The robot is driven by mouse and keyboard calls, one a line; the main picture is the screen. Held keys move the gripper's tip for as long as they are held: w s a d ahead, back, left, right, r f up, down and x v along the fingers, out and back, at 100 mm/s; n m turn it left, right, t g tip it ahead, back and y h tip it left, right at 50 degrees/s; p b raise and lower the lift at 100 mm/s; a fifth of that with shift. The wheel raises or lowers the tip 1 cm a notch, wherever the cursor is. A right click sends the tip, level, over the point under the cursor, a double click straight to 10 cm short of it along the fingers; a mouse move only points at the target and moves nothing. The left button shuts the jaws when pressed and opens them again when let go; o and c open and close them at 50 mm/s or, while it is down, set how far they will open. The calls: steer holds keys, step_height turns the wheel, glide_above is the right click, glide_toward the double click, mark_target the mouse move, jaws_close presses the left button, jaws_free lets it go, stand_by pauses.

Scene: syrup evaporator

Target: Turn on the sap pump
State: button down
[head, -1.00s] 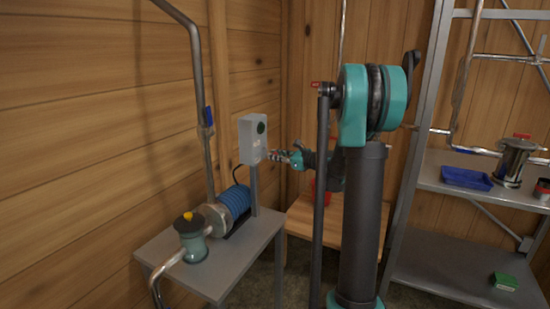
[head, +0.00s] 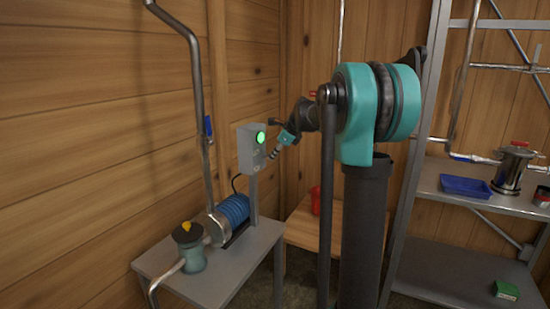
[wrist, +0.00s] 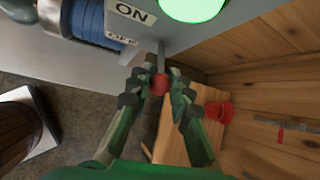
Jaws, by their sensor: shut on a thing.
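The grey switch box (head: 248,150) stands on a post at the sap pump (head: 232,209), which has a blue ribbed body. Its round lamp (head: 261,137) glows bright green, also large at the top of the wrist view (wrist: 192,6). An ON label (wrist: 135,13) and a partly covered label below it show on the box. A thin metal lever with a red ball end (wrist: 160,84) sticks out of the box. My gripper (wrist: 158,90) is shut on the red ball, with a green finger on each side. In the head view my gripper (head: 272,153) is small beside the box's right side.
The pump sits on a grey metal table (head: 165,262) with a teal canister with a yellow knob (head: 188,247) and metal pipes. A wooden bench with a red object (head: 316,200) stands behind. Shelving at right holds a blue tray (head: 465,187) and a metal pot (head: 511,168).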

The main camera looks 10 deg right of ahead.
steer(key=shift+w+r+h, duration=0.1)
steer(key=shift+r+h, duration=0.15)
steer(key=shift+h, duration=0.05)
stand_by(0.4)
steer(key=c, duration=1.4)
jaws_free()
steer(key=shift+a+g, duration=0.1)
steer(key=shift+g, duration=0.2)
steer(key=shift+o, duration=0.2)
steer(key=v, duration=1.2)
steer(key=shift+f, duration=0.15)
steer(key=s+f+n+g+h, duration=0.1)
steer(key=s+f+n+h, duration=0.2)
steer(key=s+f+n, duration=2)
steer(key=s+f, duration=1.2)
steer(key=shift+s+f+n+h, duration=0.2)
steer(key=shift+s+n+h, duration=0.1)
steer(key=shift+n+h, duration=0.1)
